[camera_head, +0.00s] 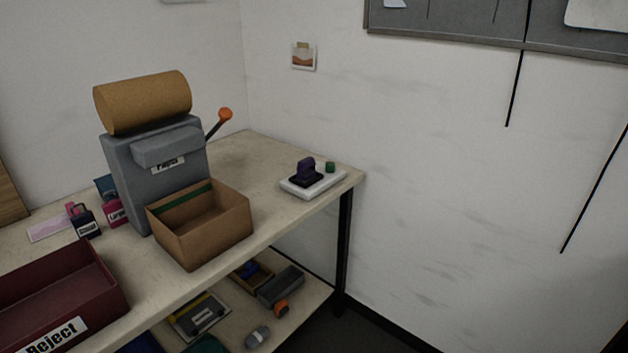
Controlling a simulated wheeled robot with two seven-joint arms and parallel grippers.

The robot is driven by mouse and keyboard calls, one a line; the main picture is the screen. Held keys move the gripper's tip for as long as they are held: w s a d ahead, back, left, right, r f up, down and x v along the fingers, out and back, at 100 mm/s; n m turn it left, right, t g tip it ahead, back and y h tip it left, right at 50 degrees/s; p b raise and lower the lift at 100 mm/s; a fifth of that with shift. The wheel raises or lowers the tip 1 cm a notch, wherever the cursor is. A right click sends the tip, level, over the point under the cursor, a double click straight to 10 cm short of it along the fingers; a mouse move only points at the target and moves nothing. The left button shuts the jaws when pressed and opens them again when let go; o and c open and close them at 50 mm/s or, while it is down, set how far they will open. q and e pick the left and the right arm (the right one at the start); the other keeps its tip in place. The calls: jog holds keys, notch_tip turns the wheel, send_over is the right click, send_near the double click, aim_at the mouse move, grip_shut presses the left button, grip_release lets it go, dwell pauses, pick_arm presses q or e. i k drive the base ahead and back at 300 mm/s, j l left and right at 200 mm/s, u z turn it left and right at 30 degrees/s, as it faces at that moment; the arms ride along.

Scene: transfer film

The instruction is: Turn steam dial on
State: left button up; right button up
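No thing in the head camera view can be clearly made out as a steam dial. A small white base (329,185) lies on the table near its right end. A dark purple handled piece (306,171) stands on it, and a small green round piece (330,167) sits at its back right. I cannot tell whether the green piece is a dial or how it is set. Neither of my grippers is in view.
A grey machine (130,175) with a cardboard roll (143,101) and orange-knobbed lever (225,114) stands on the table (262,160). An open cardboard box (200,238) sits before it. A dark red Reject bin (103,307) is front left. A lower shelf (300,305) holds several items.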

aim_at(330, 167)
jog(key=i+l+u, duration=0.5)
jog(key=i+l, duration=0.25)
jog(key=i, duration=0.2)
jog(key=i+l+u, duration=0.5)
jog(key=i+l, duration=0.35)
jog(key=l, duration=0.2)
